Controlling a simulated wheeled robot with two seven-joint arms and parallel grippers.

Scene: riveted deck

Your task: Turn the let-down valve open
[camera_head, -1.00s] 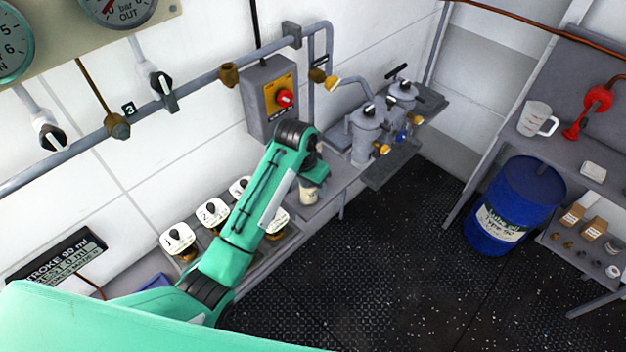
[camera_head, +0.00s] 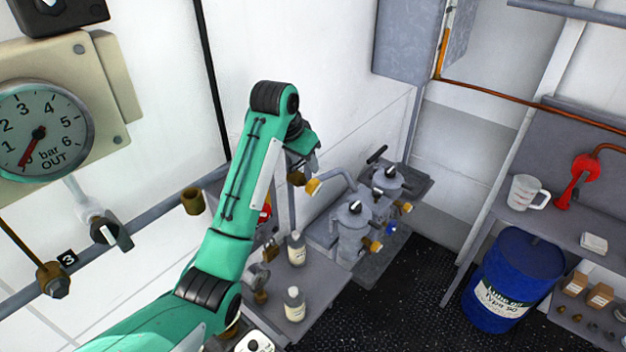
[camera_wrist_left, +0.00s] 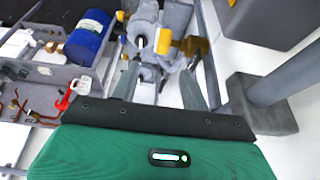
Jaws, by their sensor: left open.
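A valve with a yellow handle (camera_head: 313,187) sits on the grey pipe beside the two grey pots; no label shows, so I cannot tell for sure that it is the let-down valve. The yellow part also shows in the left wrist view (camera_wrist_left: 163,41), beyond the fingers, with a brass fitting (camera_wrist_left: 196,46) to its right. My left gripper (camera_head: 311,168) is just above the yellow handle in the head view, seemingly apart from it. In the left wrist view its two fingers (camera_wrist_left: 159,88) are spread with nothing between them. My right gripper is not in view.
Two grey pots (camera_head: 353,212) with black-handled lids stand on the bench. Two bottles (camera_head: 296,248) stand nearer. A blue drum (camera_head: 515,280) stands at right under a shelf with a jug (camera_head: 526,192).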

